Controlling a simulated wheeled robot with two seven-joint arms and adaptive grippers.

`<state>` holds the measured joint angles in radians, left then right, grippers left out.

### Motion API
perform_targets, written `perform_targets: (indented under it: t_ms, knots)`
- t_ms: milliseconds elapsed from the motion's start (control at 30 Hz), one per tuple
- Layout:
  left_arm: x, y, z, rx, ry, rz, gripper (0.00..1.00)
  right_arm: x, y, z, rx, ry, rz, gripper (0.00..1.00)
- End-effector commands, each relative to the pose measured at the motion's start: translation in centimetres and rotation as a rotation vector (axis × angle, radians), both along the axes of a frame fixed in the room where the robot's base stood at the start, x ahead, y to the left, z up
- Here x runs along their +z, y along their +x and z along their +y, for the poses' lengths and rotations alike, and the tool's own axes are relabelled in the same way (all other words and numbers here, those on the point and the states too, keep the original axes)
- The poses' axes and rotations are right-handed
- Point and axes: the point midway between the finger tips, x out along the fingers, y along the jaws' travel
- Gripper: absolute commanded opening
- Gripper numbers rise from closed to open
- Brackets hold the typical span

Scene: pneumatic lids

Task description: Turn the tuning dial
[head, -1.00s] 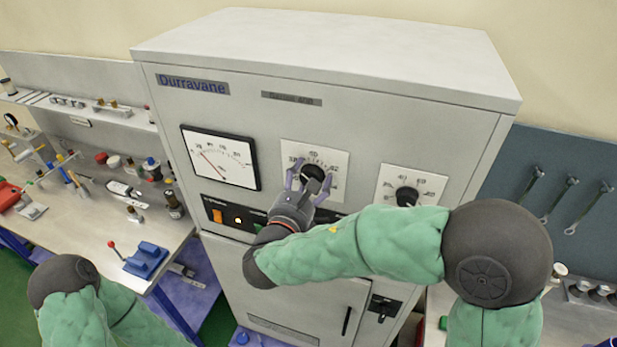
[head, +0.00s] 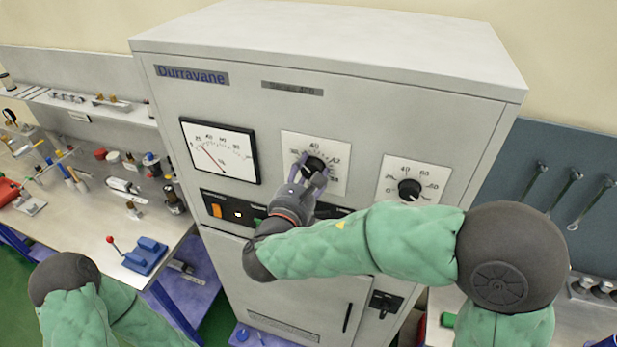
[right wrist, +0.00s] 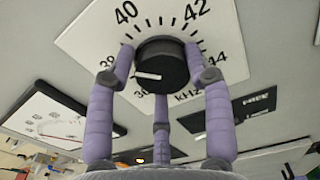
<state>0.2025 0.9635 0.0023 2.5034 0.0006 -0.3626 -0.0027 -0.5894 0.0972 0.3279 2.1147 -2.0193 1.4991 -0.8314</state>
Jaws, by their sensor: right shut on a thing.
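The tuning dial (head: 314,164) is a black knob on a white scale plate at the middle of the grey cabinet's front. In the right wrist view the dial (right wrist: 161,66) has a white pointer mark at its lower left, and its plate reads 40, 42, 44 and kHz. My right gripper (head: 306,172) is shut on the dial, with purple-grey fingers on both sides of it. In the right wrist view the gripper (right wrist: 160,82) shows a third finger below the knob. My left gripper is out of view; only my left arm shows at the lower left.
A needle meter (head: 221,151) is left of the dial. A second black knob (head: 409,189) is at its right. Below are an orange switch (head: 216,210) and a lit lamp (head: 238,214). A workbench (head: 95,222) with tools stands at the left. Wrenches (head: 573,185) hang at the right.

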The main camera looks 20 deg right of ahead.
Motion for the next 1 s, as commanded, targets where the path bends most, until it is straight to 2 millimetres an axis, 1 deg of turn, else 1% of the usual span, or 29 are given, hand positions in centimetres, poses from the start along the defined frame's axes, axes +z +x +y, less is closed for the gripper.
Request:
perform_targets:
  t_ms: [33, 167, 1000]
  knots:
    - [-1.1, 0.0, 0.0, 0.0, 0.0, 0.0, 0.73, 0.4, 0.0, -0.2, -0.005, 0.028, -0.038, 0.19]
    - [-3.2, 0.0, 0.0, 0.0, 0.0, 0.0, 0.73, 0.3, 0.0, -0.3, -0.006, 0.114, -0.098, 0.19]
    - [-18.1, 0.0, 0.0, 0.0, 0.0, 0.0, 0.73, 0.0, -0.4, -0.8, -0.008, 0.769, -0.541, 0.19]
